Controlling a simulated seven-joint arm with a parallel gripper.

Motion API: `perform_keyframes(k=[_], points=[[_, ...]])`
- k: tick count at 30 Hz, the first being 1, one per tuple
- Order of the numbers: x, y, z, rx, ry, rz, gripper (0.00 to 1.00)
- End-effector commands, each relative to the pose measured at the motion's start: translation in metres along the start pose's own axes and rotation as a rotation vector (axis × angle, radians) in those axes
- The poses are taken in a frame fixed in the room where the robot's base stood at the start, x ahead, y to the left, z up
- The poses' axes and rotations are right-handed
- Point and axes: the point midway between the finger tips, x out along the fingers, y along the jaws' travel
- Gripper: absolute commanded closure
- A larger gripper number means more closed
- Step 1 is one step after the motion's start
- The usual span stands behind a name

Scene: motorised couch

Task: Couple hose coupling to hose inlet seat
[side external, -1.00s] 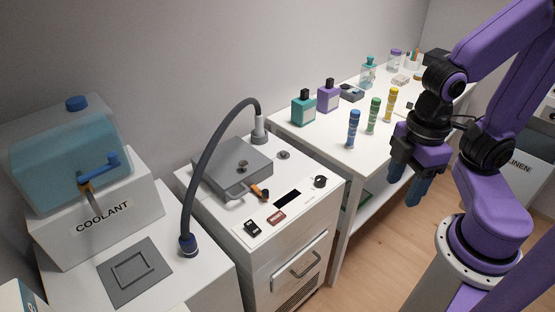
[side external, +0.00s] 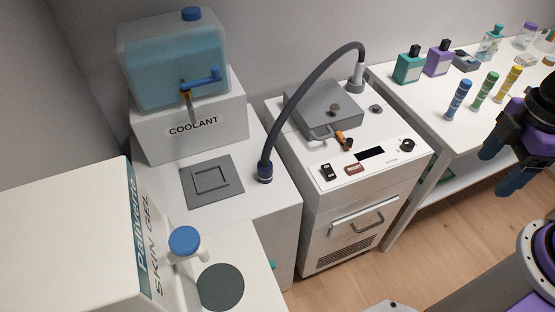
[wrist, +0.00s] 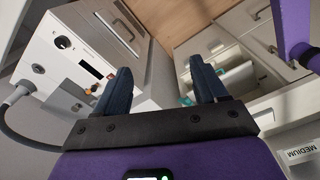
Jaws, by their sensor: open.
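The hose coupling (side external: 264,172) is a dark blue fitting at the free end of a grey hose (side external: 304,88). It stands upright on the white counter between the coolant tank and the white machine. The hose arches over to a light grey fitting (side external: 355,80) at the machine's back right. A small round grey fitting (side external: 375,108) beside it may be the hose inlet seat; I cannot tell for sure. My gripper (side external: 503,165) is open and empty at the right, in front of the bottle table and well away from the coupling. In the wrist view its dark blue fingers (wrist: 160,68) are apart.
The white machine (side external: 325,205) carries a grey lidded box (side external: 322,108) with an orange-tipped handle. The coolant tank (side external: 172,65) stands at back left. A skin gel box (side external: 70,230) and blue-capped dispenser (side external: 185,240) fill the front left. Slim bottles stand near my gripper.

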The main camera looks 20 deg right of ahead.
Motion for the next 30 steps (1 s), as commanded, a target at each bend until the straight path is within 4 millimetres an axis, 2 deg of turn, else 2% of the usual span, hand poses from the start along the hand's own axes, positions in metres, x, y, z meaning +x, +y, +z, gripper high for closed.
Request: perform_keyframes(k=[8, 14, 21, 30], points=[[-0.003, 0.029, -0.099, -0.055, 0.011, -0.012, 0.28], [0.004, 0.055, -0.177, -0.104, 0.026, -0.018, 0.28], [0.025, 0.090, -0.264, -0.161, 0.044, -0.023, 0.28], [0.065, 0.134, -0.352, -0.229, 0.070, -0.023, 0.28]])
